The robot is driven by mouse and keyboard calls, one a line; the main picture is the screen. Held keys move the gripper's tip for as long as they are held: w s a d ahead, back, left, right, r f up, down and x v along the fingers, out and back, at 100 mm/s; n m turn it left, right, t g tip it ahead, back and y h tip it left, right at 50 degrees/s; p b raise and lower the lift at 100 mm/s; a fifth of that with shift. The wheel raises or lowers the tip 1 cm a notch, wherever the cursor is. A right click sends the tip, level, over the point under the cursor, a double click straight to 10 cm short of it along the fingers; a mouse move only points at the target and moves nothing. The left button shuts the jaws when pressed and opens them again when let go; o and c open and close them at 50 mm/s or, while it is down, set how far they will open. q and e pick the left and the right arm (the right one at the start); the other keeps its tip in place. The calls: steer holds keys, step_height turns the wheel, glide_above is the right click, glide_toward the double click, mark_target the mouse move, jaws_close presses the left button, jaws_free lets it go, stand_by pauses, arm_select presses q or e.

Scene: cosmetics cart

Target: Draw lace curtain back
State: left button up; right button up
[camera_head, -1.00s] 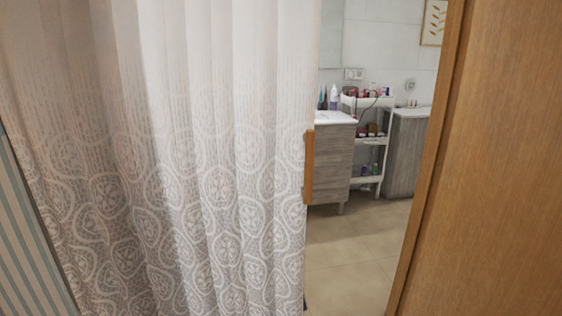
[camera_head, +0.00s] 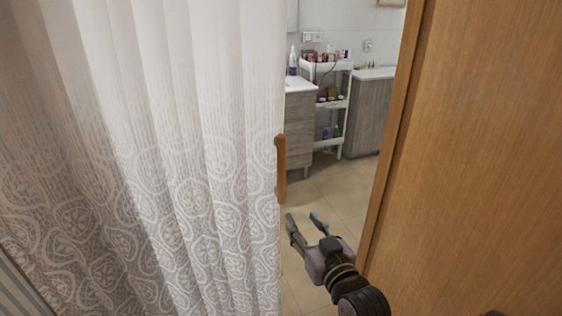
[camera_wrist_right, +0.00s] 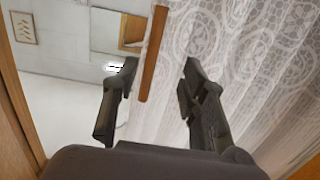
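The white lace curtain (camera_head: 190,150) hangs across the left half of the doorway in the head view, with ring patterns on its lower part. A wooden handle (camera_head: 281,168) runs along its right edge. My right gripper (camera_head: 304,220) is in the doorway gap, just right of and below the handle, with its fingers apart and empty. In the right wrist view the gripper (camera_wrist_right: 158,75) is open. The handle (camera_wrist_right: 153,55) shows beyond and between the fingertips, and the curtain (camera_wrist_right: 235,75) fills the right side. My left gripper is not in view.
A wooden door panel (camera_head: 480,150) stands close on the right, beside my right arm. Through the gap are a white cart (camera_head: 340,105) with cosmetics, a grey wood cabinet (camera_head: 298,130) and clear tiled floor (camera_head: 335,185).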

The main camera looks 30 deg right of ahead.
step_height(320, 180, up, 4)
steer(key=s, duration=0.1)
steer(key=b, duration=0.2)
glide_toward(283, 174)
arm_select(q)
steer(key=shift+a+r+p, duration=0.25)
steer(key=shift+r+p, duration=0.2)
steer(key=shift+p, duration=0.8)
arm_select(e)
steer(key=shift+t, duration=0.3)
steer(key=x, duration=1.1)
steer(key=shift+w+d+f, duration=0.15)
steer(key=shift+w+f, duration=0.05)
steer(key=shift+f, duration=0.1)
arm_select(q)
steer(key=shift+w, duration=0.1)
arm_select(e)
jaws_close()
